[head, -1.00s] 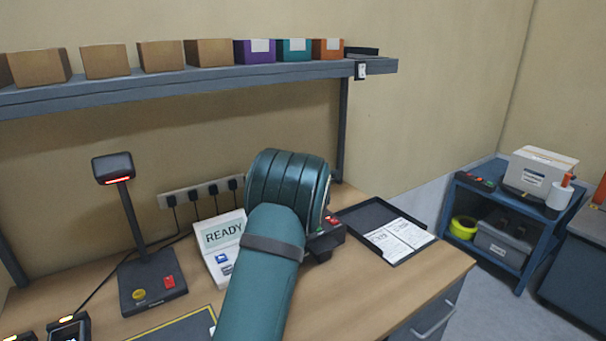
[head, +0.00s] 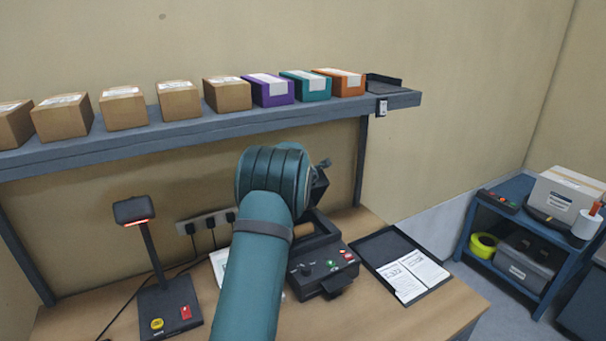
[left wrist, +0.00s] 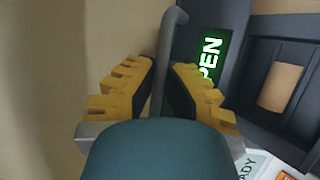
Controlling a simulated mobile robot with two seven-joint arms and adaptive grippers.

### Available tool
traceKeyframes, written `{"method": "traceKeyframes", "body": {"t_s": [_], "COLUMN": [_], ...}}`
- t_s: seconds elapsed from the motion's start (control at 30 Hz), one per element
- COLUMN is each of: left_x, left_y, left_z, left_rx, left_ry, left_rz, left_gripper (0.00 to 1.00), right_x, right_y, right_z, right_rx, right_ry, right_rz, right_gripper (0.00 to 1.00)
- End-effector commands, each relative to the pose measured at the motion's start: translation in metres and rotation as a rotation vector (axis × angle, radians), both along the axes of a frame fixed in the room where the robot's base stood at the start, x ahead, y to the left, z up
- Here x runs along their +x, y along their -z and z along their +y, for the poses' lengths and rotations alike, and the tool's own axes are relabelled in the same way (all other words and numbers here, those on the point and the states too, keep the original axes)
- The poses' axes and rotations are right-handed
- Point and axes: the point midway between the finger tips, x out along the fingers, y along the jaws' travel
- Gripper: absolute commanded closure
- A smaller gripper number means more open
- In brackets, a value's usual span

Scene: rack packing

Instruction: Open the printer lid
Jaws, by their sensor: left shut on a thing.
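The printer (head: 318,282) is a dark box on the bench with lit buttons on its front, partly behind my left arm. Its lid (head: 319,188) stands raised, mostly hidden by my wrist in the head view. In the left wrist view my left gripper (left wrist: 165,82) has yellow ridged fingers shut on the lid's grey bar handle (left wrist: 170,40). A green label reading "PEN" (left wrist: 210,55) shows beside the handle. The printer's open bay with a tan roll (left wrist: 280,88) shows at the right. My right gripper is in neither view.
A black tray with papers (head: 405,262) lies right of the printer. A scanner on a stand (head: 150,250) is at the left. The shelf (head: 180,130) with several boxes runs above. A blue cart (head: 500,235) stands at the right.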

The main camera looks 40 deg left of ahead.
Motion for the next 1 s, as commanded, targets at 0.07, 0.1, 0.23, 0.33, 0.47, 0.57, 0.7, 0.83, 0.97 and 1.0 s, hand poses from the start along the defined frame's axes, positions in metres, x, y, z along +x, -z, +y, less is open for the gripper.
{"method": "traceKeyframes", "body": {"t_s": [0.07,0.1,0.23,0.33,0.47,0.57,0.7,0.83,0.97,1.0], "left_x": [0.002,0.003,0.005,0.006,0.007,0.008,0.008,0.008,0.008,0.008], "left_y": [-0.004,-0.004,-0.006,-0.006,-0.006,-0.006,-0.006,-0.006,-0.006,-0.005], "left_z": [0.006,0.009,0.017,0.02,0.023,0.023,0.023,0.023,0.023,0.023], "left_rx": [-0.001,-0.001,-0.001,0.0,0.0,0.0,0.0,0.0,-0.001,-0.002], "left_ry": [0.0,-0.001,0.0,0.0,0.001,0.001,0.001,0.001,0.001,0.001], "left_rz": [0.0,0.0,0.0,0.0,0.0,0.0,0.0,0.0,-0.002,0.001], "left_gripper": [1.0,1.0,1.0,1.0,1.0,1.0,1.0,1.0,0.6,0.6], "right_x": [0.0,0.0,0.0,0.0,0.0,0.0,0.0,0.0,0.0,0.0], "right_y": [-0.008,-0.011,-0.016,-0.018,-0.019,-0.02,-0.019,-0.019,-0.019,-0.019], "right_z": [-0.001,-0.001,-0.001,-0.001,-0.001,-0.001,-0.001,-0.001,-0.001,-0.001], "right_rx": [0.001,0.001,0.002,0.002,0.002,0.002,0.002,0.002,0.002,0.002], "right_ry": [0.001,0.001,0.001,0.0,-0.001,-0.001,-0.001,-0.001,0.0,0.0], "right_rz": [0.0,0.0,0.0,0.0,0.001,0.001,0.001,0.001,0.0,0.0], "right_gripper": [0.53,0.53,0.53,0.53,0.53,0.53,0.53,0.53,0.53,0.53]}}
